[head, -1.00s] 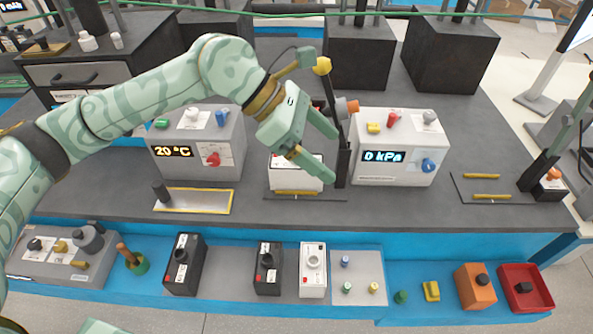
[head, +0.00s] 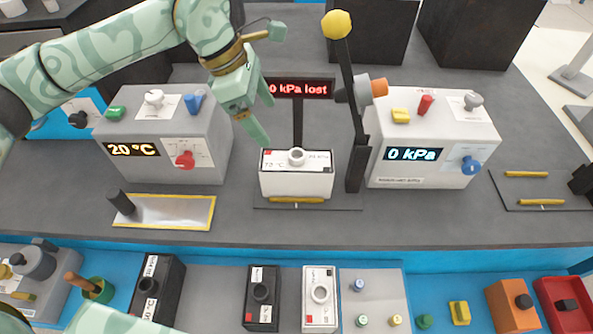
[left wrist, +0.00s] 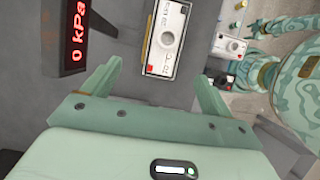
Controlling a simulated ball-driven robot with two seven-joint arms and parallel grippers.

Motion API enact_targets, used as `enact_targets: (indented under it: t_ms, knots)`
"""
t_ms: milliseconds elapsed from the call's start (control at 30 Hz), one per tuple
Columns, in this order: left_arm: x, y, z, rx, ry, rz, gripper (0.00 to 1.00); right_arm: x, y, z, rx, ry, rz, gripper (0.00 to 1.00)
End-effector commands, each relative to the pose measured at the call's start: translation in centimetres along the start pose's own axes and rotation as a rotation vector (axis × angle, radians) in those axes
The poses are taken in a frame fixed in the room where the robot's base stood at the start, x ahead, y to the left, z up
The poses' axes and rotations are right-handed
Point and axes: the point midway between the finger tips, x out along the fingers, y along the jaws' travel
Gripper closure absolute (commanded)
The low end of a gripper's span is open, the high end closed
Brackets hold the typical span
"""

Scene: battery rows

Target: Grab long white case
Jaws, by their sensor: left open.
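A long white case (head: 297,183) with a round grey port and labels on top lies crosswise on a dark plate in the middle of the bench. It also shows in the left wrist view (left wrist: 166,40), ahead of the fingers and between their lines. My left gripper (head: 264,118) is open and empty, above and behind the case, to its left, apart from it. In the left wrist view both fingers (left wrist: 155,88) are spread wide. A second white case (head: 320,296) stands on the lower front shelf. My right gripper is not in view.
A black lever with a yellow knob (head: 337,25) rises close to the case's right. Behind it stands a sign (head: 297,88) reading "0 kPa lost". Black cases (head: 262,297) stand on the shelf.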

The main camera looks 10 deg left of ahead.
Motion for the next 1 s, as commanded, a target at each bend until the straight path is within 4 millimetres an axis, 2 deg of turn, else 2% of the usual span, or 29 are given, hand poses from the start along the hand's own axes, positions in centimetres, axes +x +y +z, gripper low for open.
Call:
enact_targets:
  t_ms: [300,400,667,900,1000]
  knots:
    - [7.5,-0.1,0.0,0.000,-0.001,-0.005,0.15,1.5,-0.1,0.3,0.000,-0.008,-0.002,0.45]
    - [9.2,-0.1,0.1,0.001,-0.001,-0.003,0.15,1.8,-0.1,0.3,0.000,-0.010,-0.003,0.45]
    - [11.1,-0.2,0.1,0.001,-0.001,-0.001,0.15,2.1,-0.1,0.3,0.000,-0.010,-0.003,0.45]
    - [15.0,-0.7,0.1,0.001,-0.001,-0.005,0.15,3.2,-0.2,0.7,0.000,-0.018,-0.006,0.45]
    - [15.7,-0.7,0.1,0.001,-0.001,-0.002,0.15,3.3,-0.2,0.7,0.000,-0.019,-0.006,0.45]
